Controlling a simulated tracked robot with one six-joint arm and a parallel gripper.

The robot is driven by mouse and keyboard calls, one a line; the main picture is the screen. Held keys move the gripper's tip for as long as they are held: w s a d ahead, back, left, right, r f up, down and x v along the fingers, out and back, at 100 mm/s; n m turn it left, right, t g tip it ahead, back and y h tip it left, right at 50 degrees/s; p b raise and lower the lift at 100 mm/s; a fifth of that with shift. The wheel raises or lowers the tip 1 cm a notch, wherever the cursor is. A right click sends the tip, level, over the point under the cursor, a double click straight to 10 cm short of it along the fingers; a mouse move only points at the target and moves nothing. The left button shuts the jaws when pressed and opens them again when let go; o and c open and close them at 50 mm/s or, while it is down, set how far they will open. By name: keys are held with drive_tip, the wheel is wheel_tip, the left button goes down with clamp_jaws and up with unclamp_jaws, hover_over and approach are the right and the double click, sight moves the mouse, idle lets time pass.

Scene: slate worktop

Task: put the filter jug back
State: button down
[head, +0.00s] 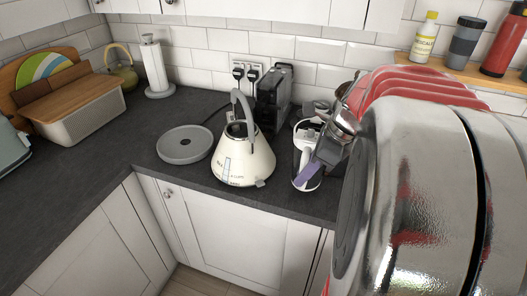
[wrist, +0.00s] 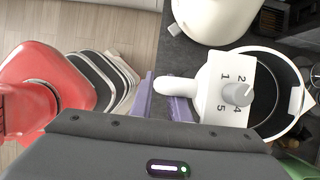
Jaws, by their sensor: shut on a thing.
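The filter jug (head: 303,135) is white, with a dark opening, at the right of the worktop near its front edge. In the wrist view the jug (wrist: 212,95) shows from above, with a white lid plate carrying numbers and a grey dial (wrist: 237,94). Its white handle (wrist: 172,86) points left, between my fingers. My gripper (head: 326,152), with purple fingers, is shut on this handle; the fingers also show in the wrist view (wrist: 164,102). The jug looks upright. I cannot tell whether its bottom touches the worktop. My arm hides the worktop to its right.
A cream kettle (head: 243,160) stands close left of the jug. A flat grey round base (head: 185,145) lies left of the kettle, empty. A black appliance (head: 273,100) stands behind, by the plugged sockets. A paper-roll holder (head: 154,68) and bread bin (head: 80,112) are farther left. The left front worktop is clear.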

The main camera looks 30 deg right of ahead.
drive_tip(key=shift+f, duration=1.8)
drive_tip(key=c, duration=1.7)
unclamp_jaws()
drive_tip(key=shift+f, duration=0.15)
drive_tip(key=v, duration=1.2)
